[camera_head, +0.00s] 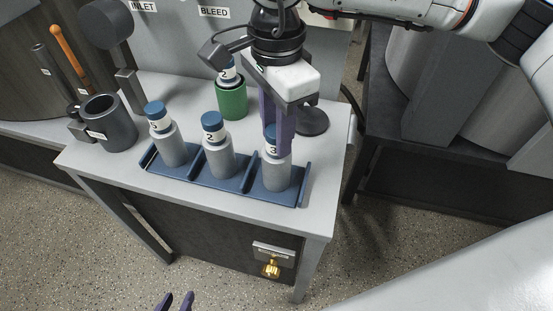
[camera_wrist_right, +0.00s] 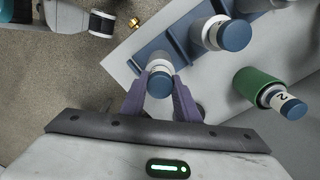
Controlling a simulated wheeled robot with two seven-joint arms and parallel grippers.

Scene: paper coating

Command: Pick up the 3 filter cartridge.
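The 3 filter cartridge (camera_head: 277,172) stands upright in the right-hand slot of the blue rack (camera_head: 232,185). It has a grey body, a white band marked 3 and a blue cap. My right gripper (camera_head: 279,150) reaches down over it, its purple fingers partly hiding the cap. In the right wrist view the fingers lie on both sides of the blue cap (camera_wrist_right: 160,86); whether they press on it I cannot tell. My left gripper (camera_head: 175,302) shows only its fingertips at the bottom edge, apart and empty.
Cartridges 5 (camera_head: 168,142) and 2 (camera_head: 217,150) stand in the rack's other slots. Another cartridge marked 2 (camera_head: 229,72) sits in a green holder (camera_head: 231,98) behind. A dark grey cup (camera_head: 109,122) stands at the left. A brass padlock (camera_head: 271,268) hangs on the bench front.

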